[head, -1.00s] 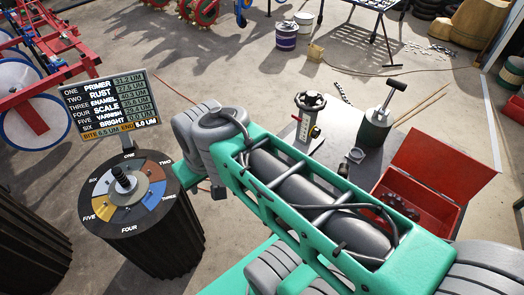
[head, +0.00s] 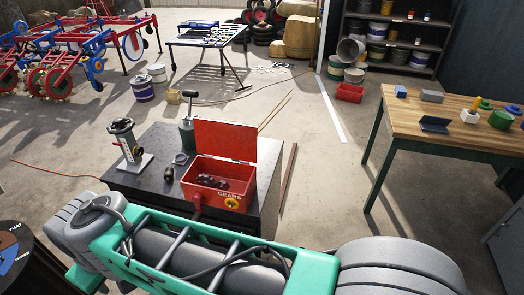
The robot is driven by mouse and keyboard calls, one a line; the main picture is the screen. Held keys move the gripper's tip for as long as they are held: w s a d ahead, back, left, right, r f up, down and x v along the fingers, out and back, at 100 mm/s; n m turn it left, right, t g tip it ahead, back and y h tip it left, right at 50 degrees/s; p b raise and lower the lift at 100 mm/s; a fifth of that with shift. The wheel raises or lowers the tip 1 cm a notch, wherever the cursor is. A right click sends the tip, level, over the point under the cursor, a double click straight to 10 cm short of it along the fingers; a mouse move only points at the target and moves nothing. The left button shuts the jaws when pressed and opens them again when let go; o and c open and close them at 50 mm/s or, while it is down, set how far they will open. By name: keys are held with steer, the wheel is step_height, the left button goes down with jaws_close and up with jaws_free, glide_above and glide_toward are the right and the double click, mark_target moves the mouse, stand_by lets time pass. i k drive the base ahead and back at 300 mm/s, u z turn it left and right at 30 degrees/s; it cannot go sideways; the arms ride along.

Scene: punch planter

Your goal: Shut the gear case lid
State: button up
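The gear case (head: 222,191) is a red box marked GEARS, with a round yellow piece on its front. It stands on a dark bench beyond my arm. Its red lid (head: 225,140) is open and stands up at the back edge. Dark gears (head: 212,182) lie inside. My green and grey arm crosses the bottom of the head view in front of the bench. My gripper does not show.
The dark bench (head: 140,180) also holds a gauge stand (head: 126,142) and a dark green canister (head: 187,133). A wooden worktable (head: 440,118) with small parts stands at right. Open floor (head: 325,190) lies between bench and worktable.

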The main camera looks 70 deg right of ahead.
mark_target(238, 142)
steer(key=k, duration=0.35)
steer(key=z, duration=2.95)
steer(key=i, duration=3.15)
steer(key=u, duration=4.25)
